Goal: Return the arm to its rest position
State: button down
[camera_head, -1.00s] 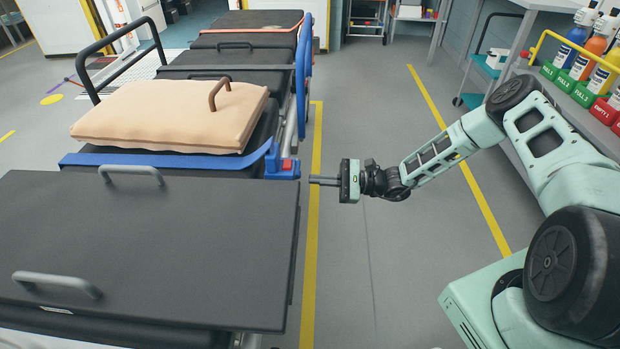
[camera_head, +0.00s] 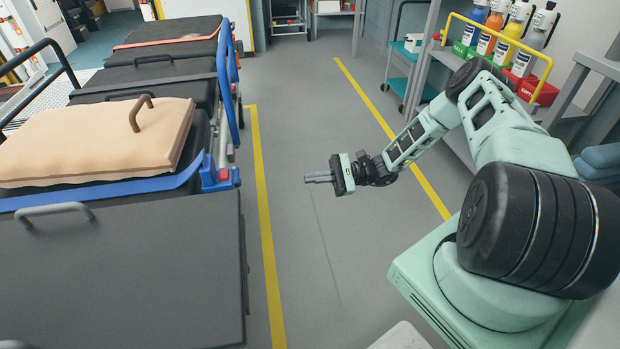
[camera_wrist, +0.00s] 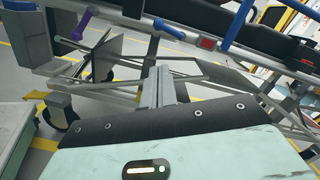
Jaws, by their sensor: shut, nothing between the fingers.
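My gripper (camera_head: 318,178) is shut and empty. In the head view it points left over the grey floor, to the right of the stretcher and clear of it. My pale green arm reaches out from the lower right, bent at its elbow. In the wrist view the closed fingers of my gripper (camera_wrist: 158,88) point at the side frame of the stretcher (camera_wrist: 190,35), with its wheels and metal bars in sight.
The stretcher (camera_head: 171,187) with black pads and a beige cushion (camera_head: 100,140) stands along the left. A shelf of bottles (camera_head: 490,50) stands at the upper right behind my elbow, with a teal cart (camera_head: 405,62) beyond. Floor between yellow lines is clear.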

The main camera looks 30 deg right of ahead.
dwell(0.4)
jog(key=s+a+r+n+g+h, duration=0.45)
jog(key=a+r+n+g, duration=0.2)
jog(key=a, duration=0.25)
jog(key=s+a+r+n+g+h, duration=0.45)
jog(key=a+r+n+g, duration=0.2)
jog(key=a, duration=0.25)
jog(key=s+a+r+n+t+h, duration=0.2)
jog(key=s+r+n+t+h, duration=0.15)
jog(key=s+r+n, duration=0.45)
jog(key=s+a+r+n+t+h, duration=0.3)
jog(key=s+r+h, duration=0.15)
jog(key=s, duration=0.65)
notch_tip(320, 180, up, 19)
jog(key=p, duration=1.9)
jog(key=shift+d+r+p, duration=0.15)
jog(key=shift+p, duration=0.25)
